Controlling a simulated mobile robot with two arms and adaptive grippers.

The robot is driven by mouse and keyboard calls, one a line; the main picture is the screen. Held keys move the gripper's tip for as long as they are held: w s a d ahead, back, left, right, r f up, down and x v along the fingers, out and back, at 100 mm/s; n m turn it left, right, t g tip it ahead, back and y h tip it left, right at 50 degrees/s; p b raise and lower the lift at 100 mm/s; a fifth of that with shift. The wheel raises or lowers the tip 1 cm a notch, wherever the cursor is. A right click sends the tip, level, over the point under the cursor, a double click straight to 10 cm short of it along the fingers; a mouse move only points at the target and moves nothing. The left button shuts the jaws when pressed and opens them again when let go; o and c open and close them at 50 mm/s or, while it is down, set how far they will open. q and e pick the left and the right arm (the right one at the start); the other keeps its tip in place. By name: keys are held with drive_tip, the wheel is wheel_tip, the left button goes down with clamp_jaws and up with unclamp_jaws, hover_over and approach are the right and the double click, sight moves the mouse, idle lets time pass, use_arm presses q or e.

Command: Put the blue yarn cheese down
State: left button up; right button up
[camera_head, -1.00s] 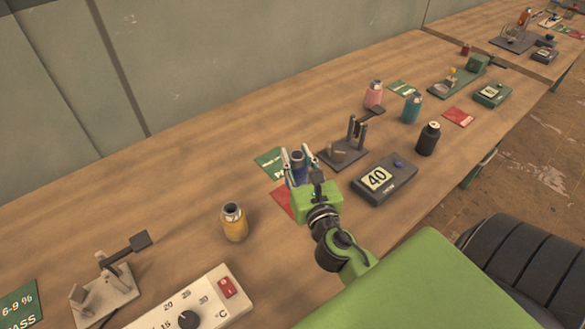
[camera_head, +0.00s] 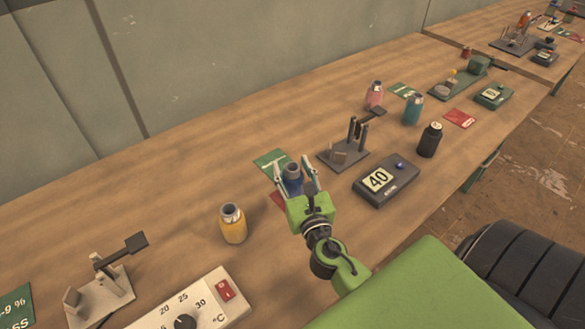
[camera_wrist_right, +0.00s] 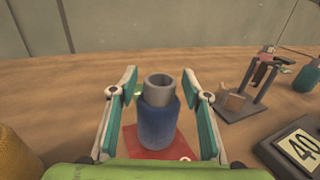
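The blue yarn cheese (camera_head: 293,184), a blue cylinder with a grey tube top, stands upright between the fingers of my right gripper (camera_head: 294,166). In the right wrist view the blue cheese (camera_wrist_right: 158,122) has a gap to the finger on each side, so the gripper is open around it. A red card (camera_wrist_right: 150,144) lies at its base. In the head view the red card (camera_head: 277,199) is mostly hidden by my gripper, and a green card (camera_head: 268,160) lies just behind. My left gripper is out of view.
A yellow yarn cheese (camera_head: 233,226) stands to the left. A grey stand (camera_head: 343,157) and a meter reading 40 (camera_head: 386,181) are to the right. Pink (camera_head: 374,96), teal (camera_head: 412,111) and black (camera_head: 429,141) cheeses stand further right. A temperature box (camera_head: 207,304) is at front left.

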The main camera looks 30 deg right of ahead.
drive_tip(key=shift+r, duration=0.15)
drive_tip(key=b+v, duration=0.3)
drive_tip(key=v, duration=0.9)
drive_tip(key=shift+b, duration=0.3)
drive_tip(key=shift+r, duration=0.1)
